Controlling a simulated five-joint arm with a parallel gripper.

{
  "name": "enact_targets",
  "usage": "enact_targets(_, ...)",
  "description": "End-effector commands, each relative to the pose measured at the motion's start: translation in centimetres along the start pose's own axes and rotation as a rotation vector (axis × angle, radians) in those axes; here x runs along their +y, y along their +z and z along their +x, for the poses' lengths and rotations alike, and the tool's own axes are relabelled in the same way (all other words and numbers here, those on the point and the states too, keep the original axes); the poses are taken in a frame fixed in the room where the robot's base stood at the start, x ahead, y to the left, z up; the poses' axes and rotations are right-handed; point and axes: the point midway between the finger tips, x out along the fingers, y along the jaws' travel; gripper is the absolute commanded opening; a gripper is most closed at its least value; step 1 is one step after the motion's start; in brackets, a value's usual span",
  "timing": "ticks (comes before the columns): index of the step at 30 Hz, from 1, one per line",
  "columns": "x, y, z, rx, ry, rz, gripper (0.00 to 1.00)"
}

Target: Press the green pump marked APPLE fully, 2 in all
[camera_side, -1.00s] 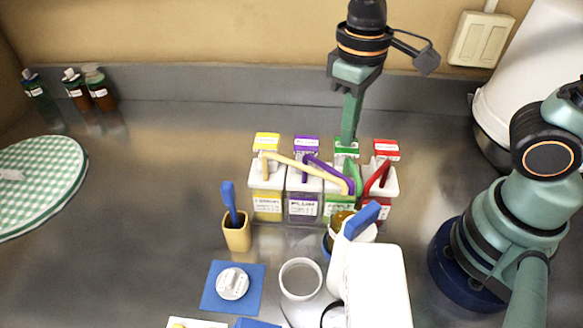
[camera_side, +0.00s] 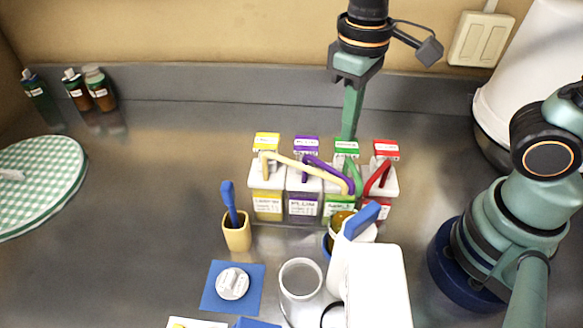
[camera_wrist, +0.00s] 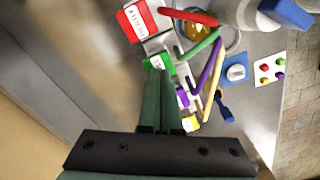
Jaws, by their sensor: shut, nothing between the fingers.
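The green pump (camera_side: 346,147) has a green-and-white top label and a green spout, and stands third from the left in a row of pumps. Its container with a green label (camera_side: 338,206) is below, partly hidden by the spouts. My gripper (camera_side: 348,136) is shut and empty, pointing down just above and behind the green pump's top. I cannot tell whether it touches. In the wrist view, the shut fingers (camera_wrist: 160,84) point at the green label (camera_wrist: 158,66).
Yellow (camera_side: 267,142), purple (camera_side: 306,145) and red (camera_side: 386,150) pumps flank the green one closely. The counter at left is mostly clear.

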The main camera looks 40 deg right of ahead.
Motion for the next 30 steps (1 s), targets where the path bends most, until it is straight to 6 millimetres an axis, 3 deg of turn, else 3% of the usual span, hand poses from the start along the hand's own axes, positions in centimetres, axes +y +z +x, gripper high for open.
enact_targets(30, 0.0, 0.0, 3.3, -0.002, 0.0, 0.0, 0.0)
